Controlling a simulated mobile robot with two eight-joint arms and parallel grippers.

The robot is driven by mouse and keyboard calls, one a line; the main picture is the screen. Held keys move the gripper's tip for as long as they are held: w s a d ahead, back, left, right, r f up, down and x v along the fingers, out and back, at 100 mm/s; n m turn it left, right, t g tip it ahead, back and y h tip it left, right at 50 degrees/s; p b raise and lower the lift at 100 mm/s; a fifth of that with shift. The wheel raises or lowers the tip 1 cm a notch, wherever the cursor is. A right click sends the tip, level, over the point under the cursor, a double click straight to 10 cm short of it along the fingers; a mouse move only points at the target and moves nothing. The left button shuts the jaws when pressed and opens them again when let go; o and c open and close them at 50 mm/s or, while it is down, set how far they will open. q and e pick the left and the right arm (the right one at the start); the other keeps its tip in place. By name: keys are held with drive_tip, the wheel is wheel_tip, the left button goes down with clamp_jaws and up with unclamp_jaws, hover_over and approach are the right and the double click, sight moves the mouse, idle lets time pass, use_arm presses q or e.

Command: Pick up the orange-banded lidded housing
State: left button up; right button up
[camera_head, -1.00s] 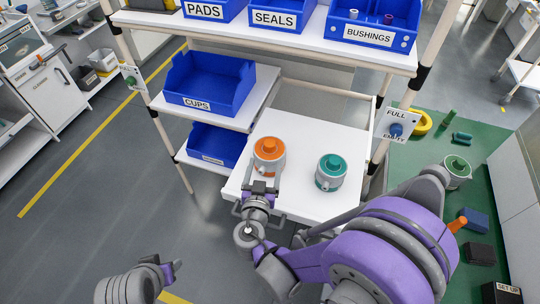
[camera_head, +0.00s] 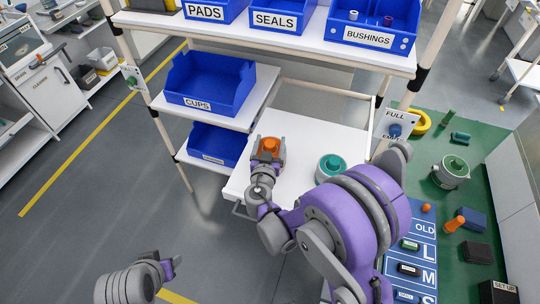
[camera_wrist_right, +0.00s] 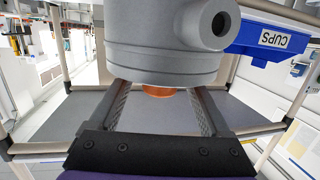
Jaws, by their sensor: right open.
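The orange-banded lidded housing (camera_head: 270,145) stands upright on the white shelf (camera_head: 310,130), its orange lid and knob partly covered by my right gripper. My right gripper (camera_head: 268,158) is open, with its fingers reaching to either side of the housing. In the right wrist view the grey housing body (camera_wrist_right: 160,55) with a round side port fills the top, and a bit of orange shows between the open fingers (camera_wrist_right: 161,95). Whether the fingers touch it I cannot tell. My left gripper (camera_head: 168,269) is low at the left, away from the shelf; its jaws are unclear.
A teal-lidded housing (camera_head: 330,167) stands right of the orange one, partly behind my right arm. A blue CUPS bin (camera_head: 210,80) is on the shelf to the left. A green mat (camera_head: 470,190) with several parts lies at the right.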

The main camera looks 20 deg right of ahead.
drive_tip(key=shift+s, duration=0.1)
clamp_jaws()
idle(1.2)
